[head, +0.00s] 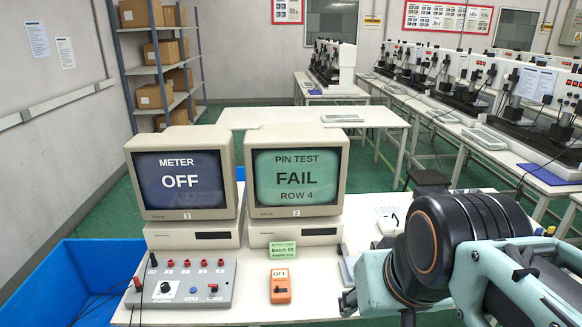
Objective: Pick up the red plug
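A small red plug (137,283) shows at the left end of the grey meter panel (185,304), with a thin dark lead running down from it. A black plug (153,259) stands just behind it at the panel's back left corner. Whether the red plug sits in a socket or only rests there is too small to tell. My teal and black arm fills the lower right, well right of the plug. Small dark parts at the arm's left end may belong to my gripper (348,303); its fingers cannot be made out. Nothing of mine touches the plug.
Several red sockets (203,264) line the panel's back. Behind stand two monitors reading "METER OFF" (183,184) and "PIN TEST FAIL ROW 4" (295,178). A blue bin (47,280) stands left of the white table (250,312).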

